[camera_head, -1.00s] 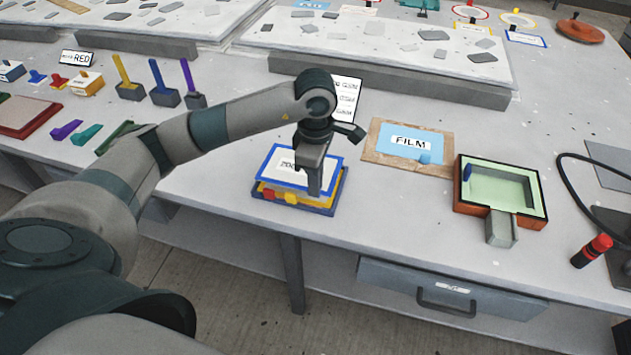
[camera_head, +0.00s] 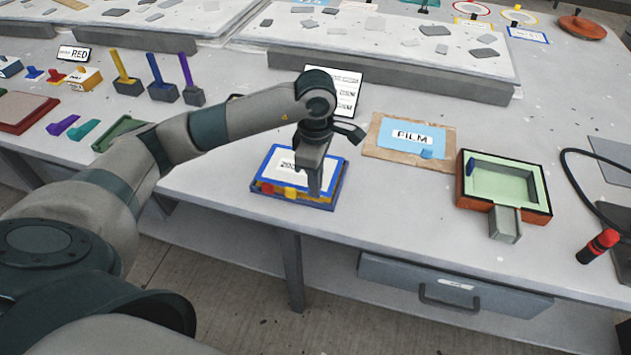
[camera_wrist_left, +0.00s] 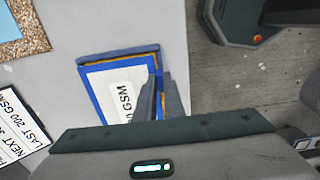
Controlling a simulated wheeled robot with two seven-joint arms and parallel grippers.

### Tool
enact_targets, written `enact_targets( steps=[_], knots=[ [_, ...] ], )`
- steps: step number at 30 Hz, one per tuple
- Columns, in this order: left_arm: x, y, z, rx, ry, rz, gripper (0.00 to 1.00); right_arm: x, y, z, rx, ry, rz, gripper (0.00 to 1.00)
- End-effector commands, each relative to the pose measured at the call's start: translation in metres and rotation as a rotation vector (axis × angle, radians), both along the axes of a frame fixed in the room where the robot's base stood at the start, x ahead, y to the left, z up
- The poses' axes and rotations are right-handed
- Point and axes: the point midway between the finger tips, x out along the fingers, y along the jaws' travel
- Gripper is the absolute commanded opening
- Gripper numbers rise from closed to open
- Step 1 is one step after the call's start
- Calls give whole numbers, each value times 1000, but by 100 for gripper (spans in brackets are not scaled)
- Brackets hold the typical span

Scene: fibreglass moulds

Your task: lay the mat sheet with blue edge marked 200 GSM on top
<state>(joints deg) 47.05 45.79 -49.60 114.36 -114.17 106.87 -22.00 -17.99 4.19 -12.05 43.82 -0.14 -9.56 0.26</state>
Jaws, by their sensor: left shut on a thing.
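The mat sheet with blue edge (camera_head: 283,158) lies on top of a stack in a blue tray (camera_head: 326,203) near the table's front edge. My right gripper is not in view.
A card with printed lines (camera_head: 345,88) stands behind the tray. A FILM sheet on brown board (camera_head: 375,150) and a green-lined mould (camera_head: 461,190) lie to the right. Colored brushes in holders (camera_head: 160,85) stand left. Table between is clear.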

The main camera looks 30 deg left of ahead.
Motion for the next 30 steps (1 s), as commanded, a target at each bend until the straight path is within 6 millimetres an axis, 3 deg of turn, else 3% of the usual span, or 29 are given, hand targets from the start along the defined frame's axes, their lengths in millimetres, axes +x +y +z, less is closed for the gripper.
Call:
enact_targets(
  steps=[30],
  knots=[
    [0, 0, -5, 0, -1, 0, 0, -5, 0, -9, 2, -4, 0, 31]
  ],
)
